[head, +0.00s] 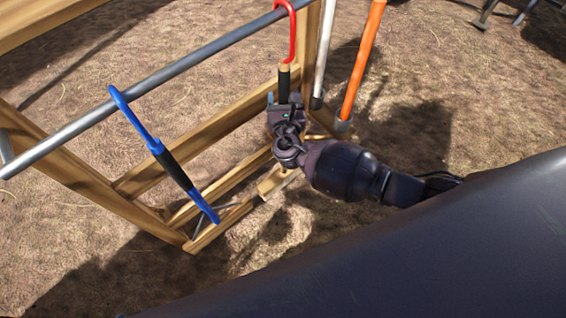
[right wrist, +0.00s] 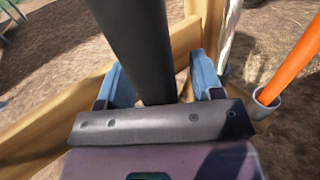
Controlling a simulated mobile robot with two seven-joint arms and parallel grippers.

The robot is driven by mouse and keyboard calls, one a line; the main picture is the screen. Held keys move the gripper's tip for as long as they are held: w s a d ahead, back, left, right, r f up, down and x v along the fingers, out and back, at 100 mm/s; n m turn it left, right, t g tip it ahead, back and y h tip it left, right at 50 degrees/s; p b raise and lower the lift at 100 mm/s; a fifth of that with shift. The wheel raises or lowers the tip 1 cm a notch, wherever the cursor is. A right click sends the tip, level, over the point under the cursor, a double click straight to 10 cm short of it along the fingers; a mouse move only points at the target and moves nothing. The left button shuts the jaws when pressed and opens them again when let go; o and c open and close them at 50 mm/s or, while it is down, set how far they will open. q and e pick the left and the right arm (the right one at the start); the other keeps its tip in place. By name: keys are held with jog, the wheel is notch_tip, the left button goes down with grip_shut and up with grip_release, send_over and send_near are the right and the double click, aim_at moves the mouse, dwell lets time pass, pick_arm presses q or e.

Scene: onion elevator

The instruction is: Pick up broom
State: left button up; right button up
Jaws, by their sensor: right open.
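A tool with a red hook (head: 292,35) hangs from a metal bar; its black handle (head: 284,82) points down. I cannot tell from its visible part whether it is the broom, since no bristles show. My right gripper (head: 286,102) is at the lower part of this handle. In the right wrist view the black handle (right wrist: 138,45) stands between the two blue fingers of the gripper (right wrist: 162,82), which are open with gaps beside it. The handle's lower end is hidden behind the gripper. My left gripper is not in view.
The metal bar (head: 165,77) runs across a wooden frame (head: 205,127). A blue-hooked tool (head: 160,150) hangs at the left. A white pole (head: 322,50) and an orange pole (head: 362,62) stand in grey holders close right of my gripper. Bare brown ground lies around.

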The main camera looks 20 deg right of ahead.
jog(key=shift+w+r, duration=0.1)
grip_shut()
dwell(0.3)
